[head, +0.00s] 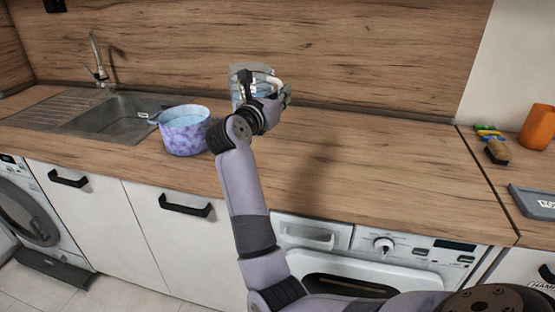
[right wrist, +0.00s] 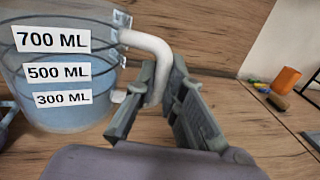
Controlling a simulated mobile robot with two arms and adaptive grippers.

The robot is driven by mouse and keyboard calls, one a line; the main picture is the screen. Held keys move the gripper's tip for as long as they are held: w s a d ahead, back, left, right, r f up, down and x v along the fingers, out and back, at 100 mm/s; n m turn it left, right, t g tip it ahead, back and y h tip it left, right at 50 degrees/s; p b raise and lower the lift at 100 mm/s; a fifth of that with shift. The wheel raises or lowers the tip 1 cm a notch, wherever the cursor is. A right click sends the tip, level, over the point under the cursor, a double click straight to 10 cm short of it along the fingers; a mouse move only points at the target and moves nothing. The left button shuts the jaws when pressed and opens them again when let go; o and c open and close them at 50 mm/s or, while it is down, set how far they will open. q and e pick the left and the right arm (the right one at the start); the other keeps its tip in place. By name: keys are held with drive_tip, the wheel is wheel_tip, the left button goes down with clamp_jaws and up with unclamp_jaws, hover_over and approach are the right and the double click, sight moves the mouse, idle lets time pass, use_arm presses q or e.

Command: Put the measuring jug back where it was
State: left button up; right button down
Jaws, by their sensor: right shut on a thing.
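The measuring jug (head: 237,85) is clear, with labels for 700, 500 and 300 ML and blue liquid inside. It stands upright over the back part of the counter, near the splashback. In the right wrist view the jug (right wrist: 62,75) fills the left side, its white handle pointing to my gripper. My right gripper (head: 272,92) is shut on the handle; in the right wrist view its fingers (right wrist: 168,90) lie on either side of it. The arm hides the jug's base in the head view, so I cannot tell whether it touches the counter. My left gripper is out of view.
A purple mottled pot (head: 186,137) stands left of my right arm, by the sink (head: 112,118) with its tap (head: 98,62). The wooden counter (head: 380,160) is clear to the right. An orange cup (head: 537,127), a brush (head: 497,151) and a grey tray (head: 535,203) lie at far right.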

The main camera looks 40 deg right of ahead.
wheel_tip(320, 180, down, 17)
drive_tip(key=shift+d+r, duration=0.1)
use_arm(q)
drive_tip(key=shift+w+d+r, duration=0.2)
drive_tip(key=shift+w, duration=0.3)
use_arm(e)
drive_tip(key=shift+f, duration=0.2)
drive_tip(key=c, duration=2.1)
unclamp_jaws()
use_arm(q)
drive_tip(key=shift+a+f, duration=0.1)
use_arm(e)
drive_tip(key=o, duration=0.4)
drive_tip(key=shift+r, duration=0.1)
